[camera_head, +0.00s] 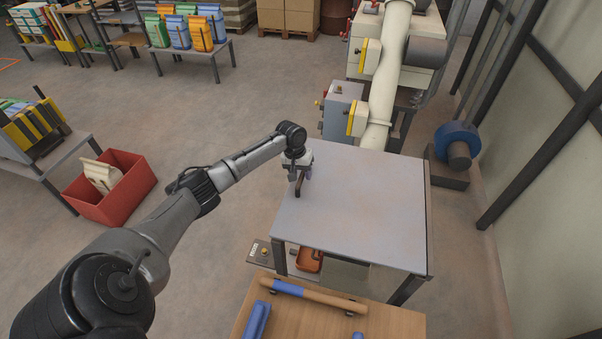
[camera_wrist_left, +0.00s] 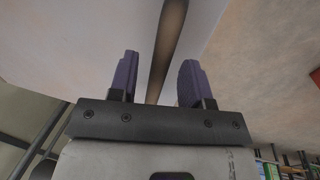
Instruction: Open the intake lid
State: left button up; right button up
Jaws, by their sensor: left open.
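A wide flat grey panel (camera_head: 365,215), which looks like the intake lid, lies level on dark legs right of centre in the head view. A dark brown bar handle (camera_head: 299,188) stands near its left edge. My left gripper (camera_head: 298,174) is over that edge at the handle, partly hiding it. In the left wrist view, the purple fingers of my left gripper (camera_wrist_left: 157,77) are apart. The brown bar (camera_wrist_left: 168,40) runs between them, with gaps showing on both sides. The pale panel surface (camera_wrist_left: 75,40) lies beyond. My right gripper is not in view.
A wooden bench (camera_head: 385,322) with blue rolls stands in front of the panel. A cream pipe (camera_head: 385,90) and machine stand behind it, with a blue motor (camera_head: 455,140) to the right. A red bin (camera_head: 125,195) sits on the floor at left.

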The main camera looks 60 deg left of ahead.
pick_arm(q)
jog(key=shift+c, duration=0.2)
grip_shut()
dwell(0.4)
